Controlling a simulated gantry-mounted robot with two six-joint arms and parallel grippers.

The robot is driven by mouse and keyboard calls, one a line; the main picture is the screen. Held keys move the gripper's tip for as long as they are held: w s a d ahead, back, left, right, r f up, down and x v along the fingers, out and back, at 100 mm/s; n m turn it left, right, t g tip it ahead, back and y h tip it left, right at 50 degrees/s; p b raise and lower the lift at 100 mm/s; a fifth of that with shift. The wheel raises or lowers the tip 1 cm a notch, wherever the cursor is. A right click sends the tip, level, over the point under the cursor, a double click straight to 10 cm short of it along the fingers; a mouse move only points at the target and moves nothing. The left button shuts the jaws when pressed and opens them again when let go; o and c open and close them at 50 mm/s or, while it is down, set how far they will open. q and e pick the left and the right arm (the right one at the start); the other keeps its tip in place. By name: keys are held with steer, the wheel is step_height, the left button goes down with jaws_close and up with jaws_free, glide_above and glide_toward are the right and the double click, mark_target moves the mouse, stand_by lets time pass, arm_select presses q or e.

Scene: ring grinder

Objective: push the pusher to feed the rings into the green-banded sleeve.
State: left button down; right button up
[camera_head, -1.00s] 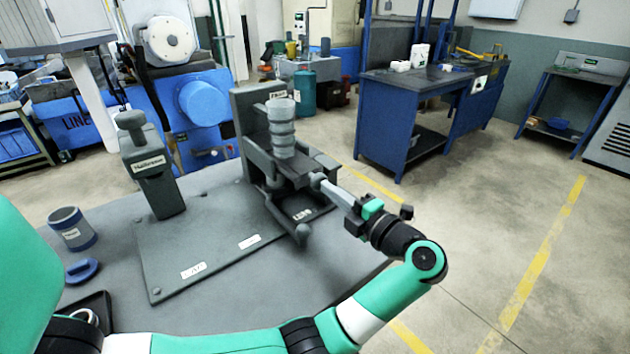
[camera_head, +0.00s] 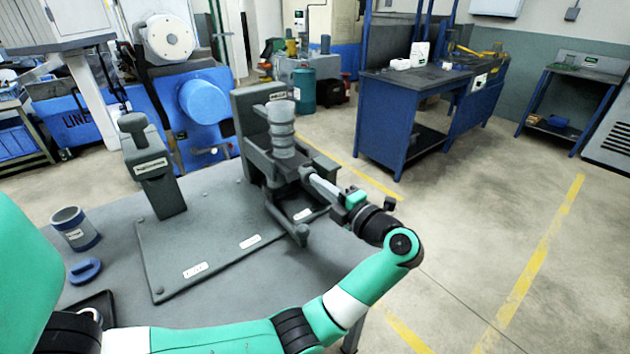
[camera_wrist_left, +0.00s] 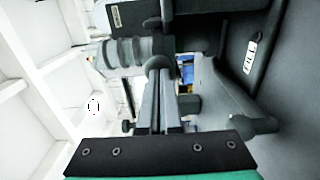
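The stack of grey rings (camera_head: 281,128) stands upright in the dark fixture (camera_head: 252,150) on the table; it lies sideways in the left wrist view (camera_wrist_left: 130,50). My left gripper (camera_head: 311,180) reaches from the right to the fixture, just below the stack. Its two fingers (camera_wrist_left: 163,98) lie close together and look shut. Their tips meet a round grey end (camera_wrist_left: 158,63), perhaps the pusher; contact is unclear. I cannot make out a green band on any sleeve. A grey-blue sleeve (camera_head: 78,232) stands at the table's left. My right gripper is out of view.
A blue oval part (camera_head: 85,271) lies at the table's left. A round-ended handle (camera_head: 300,236) juts out below my left gripper. Open floor lies to the right.

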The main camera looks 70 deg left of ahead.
arm_select(q)
steer(key=x, duration=0.3)
steer(key=shift+p, duration=0.4)
stand_by(0.6)
steer(key=v, duration=0.6)
steer(key=shift+d+p, duration=0.3)
steer(key=shift+p, duration=0.05)
steer(key=shift+w, duration=0.1)
steer(key=b+v, duration=0.1)
steer(key=v, duration=0.4)
stand_by(0.5)
